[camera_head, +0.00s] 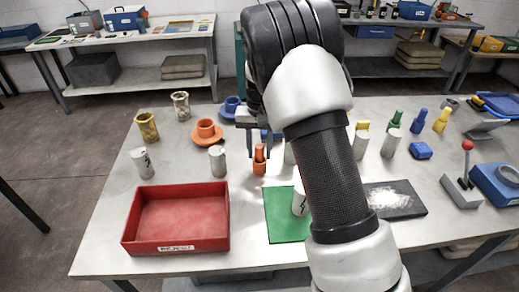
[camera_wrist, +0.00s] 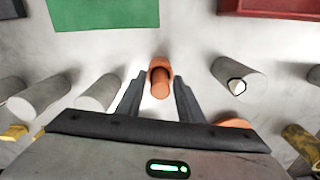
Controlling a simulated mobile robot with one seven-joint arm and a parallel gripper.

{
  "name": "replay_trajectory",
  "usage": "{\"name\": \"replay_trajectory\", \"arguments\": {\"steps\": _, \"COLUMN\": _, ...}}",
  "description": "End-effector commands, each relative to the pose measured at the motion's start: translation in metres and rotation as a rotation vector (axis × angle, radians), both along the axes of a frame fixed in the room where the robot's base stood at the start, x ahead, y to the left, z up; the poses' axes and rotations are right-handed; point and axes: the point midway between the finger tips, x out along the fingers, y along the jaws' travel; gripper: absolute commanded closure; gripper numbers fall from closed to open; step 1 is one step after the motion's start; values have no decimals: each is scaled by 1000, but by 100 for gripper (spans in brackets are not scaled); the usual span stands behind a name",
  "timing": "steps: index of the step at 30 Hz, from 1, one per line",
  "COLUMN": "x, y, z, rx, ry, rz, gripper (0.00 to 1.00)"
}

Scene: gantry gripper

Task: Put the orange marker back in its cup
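The orange marker (camera_head: 259,151) stands nearly upright with its lower end inside a small orange cup (camera_head: 259,167) on the table. In the wrist view the marker (camera_wrist: 161,88) shows as a narrow cylinder against the wider orange cup (camera_wrist: 160,65). My gripper (camera_head: 260,148) points down over it, and the marker's upper part is between the fingers. In the wrist view the two fingers of my gripper (camera_wrist: 160,83) are apart, with a gap on each side of the marker. How deep the marker sits in the cup is hidden.
A red tray (camera_head: 176,246) and a green mat (camera_head: 283,232) lie in front. A grey cylinder (camera_head: 217,161) stands left of the marker. An orange cup on a saucer (camera_head: 206,130) is behind left. Several coloured items stand right of my arm. Bare table lies between tray and mat.

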Motion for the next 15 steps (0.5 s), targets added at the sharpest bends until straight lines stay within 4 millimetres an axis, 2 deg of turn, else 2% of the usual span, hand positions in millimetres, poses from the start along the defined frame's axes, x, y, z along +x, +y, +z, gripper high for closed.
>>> {"name": "replay_trajectory", "arguments": {"steps": 9, "x": 0, "y": 0, "z": 1, "rx": 0, "ry": 0, "rz": 0, "gripper": 60}}
{"name": "replay_trajectory", "arguments": {"steps": 13, "x": 1, "y": 0, "z": 10, "rx": 1, "ry": -2, "rz": 0, "gripper": 60}}
{"name": "replay_trajectory", "arguments": {"steps": 15, "x": 1, "y": 0, "z": 21, "rx": 2, "ry": -3, "rz": 0, "gripper": 60}}
